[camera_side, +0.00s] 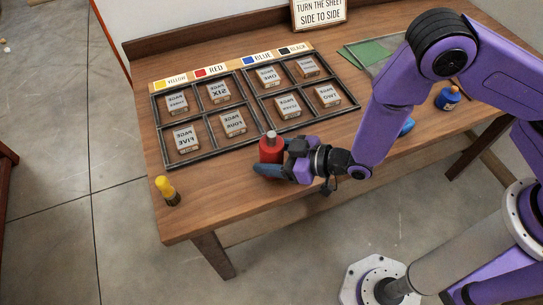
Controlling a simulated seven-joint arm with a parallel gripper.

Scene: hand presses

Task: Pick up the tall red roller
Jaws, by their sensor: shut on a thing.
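The tall red roller (270,151) is an upright red cylinder with a light grey top, near the front edge of the wooden table. My gripper (268,163) reaches it from the right and is shut on it. A dark blue finger shows across the roller's lower front; the other finger is mostly hidden behind it. I cannot tell whether the roller's base touches the table.
A dark frame (207,154) with several lettered blocks lies behind the roller, below a colour-name strip (235,67). A yellow-topped brush (167,190) stands at the front left. A blue bottle (447,98) and green sheets (368,53) are at the right. A sign (319,13) stands at the back.

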